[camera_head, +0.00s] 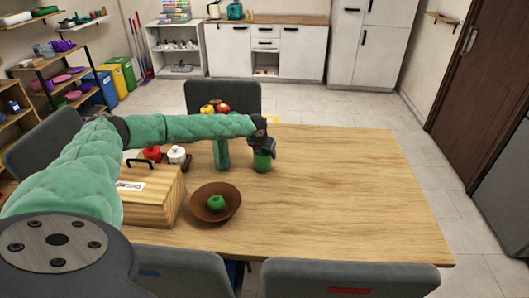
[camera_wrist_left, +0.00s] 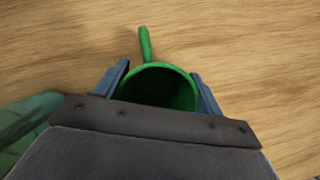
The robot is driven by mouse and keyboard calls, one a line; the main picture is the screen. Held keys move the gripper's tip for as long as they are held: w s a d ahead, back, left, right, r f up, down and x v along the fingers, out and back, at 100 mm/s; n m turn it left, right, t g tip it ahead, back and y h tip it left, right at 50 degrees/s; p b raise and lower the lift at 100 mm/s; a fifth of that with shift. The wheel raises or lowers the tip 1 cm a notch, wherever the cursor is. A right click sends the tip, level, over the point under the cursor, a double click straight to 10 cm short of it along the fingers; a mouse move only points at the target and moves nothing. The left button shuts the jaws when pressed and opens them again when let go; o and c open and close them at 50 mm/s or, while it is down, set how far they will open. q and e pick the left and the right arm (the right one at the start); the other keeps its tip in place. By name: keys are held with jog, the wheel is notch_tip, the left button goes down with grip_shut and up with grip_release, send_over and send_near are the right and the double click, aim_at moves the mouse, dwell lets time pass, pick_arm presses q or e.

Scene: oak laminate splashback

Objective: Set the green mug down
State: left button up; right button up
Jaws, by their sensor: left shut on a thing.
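The green mug (camera_head: 262,161) is at the far middle part of the wooden table (camera_head: 340,190). My left gripper (camera_head: 262,150) is above it, with its fingers around the mug. In the left wrist view the mug (camera_wrist_left: 160,86) sits between the two fingers of my left gripper (camera_wrist_left: 160,82), open top toward the camera. Its handle (camera_wrist_left: 145,45) points away from the gripper, toward the top of that picture. The mug looks upright. I cannot tell whether its base touches the table. My right gripper is not in view.
A brown bowl (camera_head: 228,213) with a green apple (camera_head: 216,202) stands nearer. A teal vase-like thing (camera_head: 221,155) stands just left of the mug. The right of the table is clear.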

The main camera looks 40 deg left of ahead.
pick_arm(q)
jog(key=o, duration=1.2)
jog(key=shift+c, duration=0.2)
